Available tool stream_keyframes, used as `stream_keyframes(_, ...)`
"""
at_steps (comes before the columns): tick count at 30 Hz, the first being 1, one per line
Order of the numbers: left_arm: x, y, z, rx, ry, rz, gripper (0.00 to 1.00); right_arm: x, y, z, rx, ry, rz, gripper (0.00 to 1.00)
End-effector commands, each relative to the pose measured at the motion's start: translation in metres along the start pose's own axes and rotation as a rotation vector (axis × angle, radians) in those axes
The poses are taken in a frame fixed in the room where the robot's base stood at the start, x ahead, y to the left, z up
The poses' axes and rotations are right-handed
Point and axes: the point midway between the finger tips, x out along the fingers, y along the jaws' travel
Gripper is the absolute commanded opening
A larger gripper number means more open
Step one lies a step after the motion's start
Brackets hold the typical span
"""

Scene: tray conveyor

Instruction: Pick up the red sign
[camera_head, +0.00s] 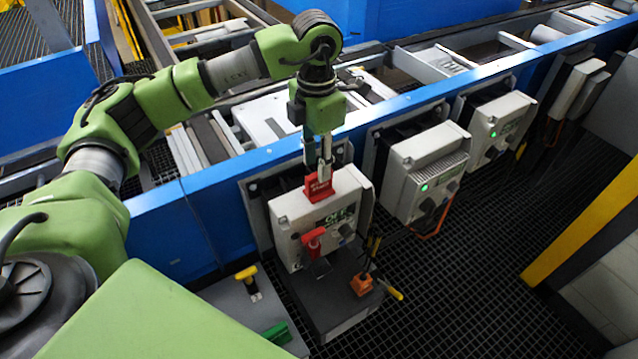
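The red sign (318,188) is a small red piece with pale lettering at the top edge of the nearest grey control box (291,212). My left gripper (323,172) points down from above, its fingertips right at the top of the sign. The fingers look narrow and close together from here. I cannot tell whether they grip the sign or are only beside it. A second red piece (312,241) is on the front of the same box, lower down. My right gripper is not in view.
Two more grey boxes with green lights, one in the middle (424,165) and one farther right (498,122), line the blue conveyor side (390,112). A yellow-handled tool (247,272), a green piece (276,333) and an orange piece (361,285) are below. Dark grating covers the floor.

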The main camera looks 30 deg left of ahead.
Motion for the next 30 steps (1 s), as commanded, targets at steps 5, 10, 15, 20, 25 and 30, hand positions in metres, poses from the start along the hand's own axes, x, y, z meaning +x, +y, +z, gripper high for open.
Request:
stream_keyframes(5, 0.018, -0.002, 0.001, 0.0, 0.005, -0.002, 0.31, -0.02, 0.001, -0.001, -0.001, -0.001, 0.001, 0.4)
stream_keyframes(10, 0.043, -0.003, 0.002, 0.0, 0.004, -0.002, 0.31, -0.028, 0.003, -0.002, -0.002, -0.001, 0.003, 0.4)
stream_keyframes(15, 0.051, -0.003, 0.003, 0.0, 0.0, -0.001, 0.31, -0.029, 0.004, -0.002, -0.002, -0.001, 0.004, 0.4)
stream_keyframes(20, 0.051, -0.003, 0.003, 0.001, 0.0, -0.001, 0.25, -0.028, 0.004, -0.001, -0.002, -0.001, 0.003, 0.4)
stream_keyframes(25, 0.05, -0.003, 0.003, 0.001, 0.0, -0.001, 0.0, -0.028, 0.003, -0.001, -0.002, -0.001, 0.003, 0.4)
stream_keyframes(30, 0.05, -0.003, 0.003, 0.001, -0.001, -0.001, 0.0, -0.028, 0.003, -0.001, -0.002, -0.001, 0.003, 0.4)
